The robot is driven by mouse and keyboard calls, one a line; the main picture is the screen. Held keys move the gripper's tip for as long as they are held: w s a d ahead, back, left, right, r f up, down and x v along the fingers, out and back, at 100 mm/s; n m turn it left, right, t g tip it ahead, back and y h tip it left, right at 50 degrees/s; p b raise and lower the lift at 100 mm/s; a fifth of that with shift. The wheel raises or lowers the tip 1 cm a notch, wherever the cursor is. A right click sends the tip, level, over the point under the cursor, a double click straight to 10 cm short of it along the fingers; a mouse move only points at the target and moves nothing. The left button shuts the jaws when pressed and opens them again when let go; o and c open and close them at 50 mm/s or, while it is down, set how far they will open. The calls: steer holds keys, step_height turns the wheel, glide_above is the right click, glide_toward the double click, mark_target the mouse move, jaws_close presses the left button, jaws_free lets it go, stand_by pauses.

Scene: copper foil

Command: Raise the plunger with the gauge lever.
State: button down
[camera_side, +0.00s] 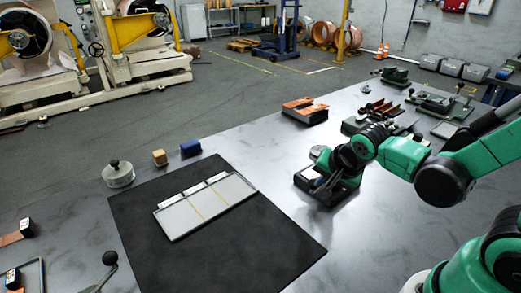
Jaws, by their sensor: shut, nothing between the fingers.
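My gripper (324,184) reaches in from the right and points down over a small green-and-dark bench device (303,181), which looks like the gauge. The fingers look shut and empty. They are at or just above the device; I cannot tell whether they touch it. A pale round part (317,152), possibly a dial, shows just behind my wrist. The gauge's lever and plunger cannot be made out, as my gripper and wrist cover much of the device.
A black mat (135,225) with a pale framed tray (172,220) lies left of the gauge. Copper strips (304,107) and green fixtures (440,104) stand further back. A ball-ended lever (110,258) is front left.

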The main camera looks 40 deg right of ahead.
steer(key=shift+r, duration=0.1)
steer(key=shift+v, duration=2.7)
steer(key=r+n, duration=0.1)
steer(key=n, duration=0.3)
steer(key=a+n+t+y, duration=0.1)
steer(key=n, duration=0.3)
steer(key=a+r+n+y, duration=0.1)
steer(key=n, duration=0.4)
steer(key=shift+w+a+r+t, duration=0.2)
steer(key=shift+w+r+t, duration=0.1)
steer(key=shift+r, duration=0.05)
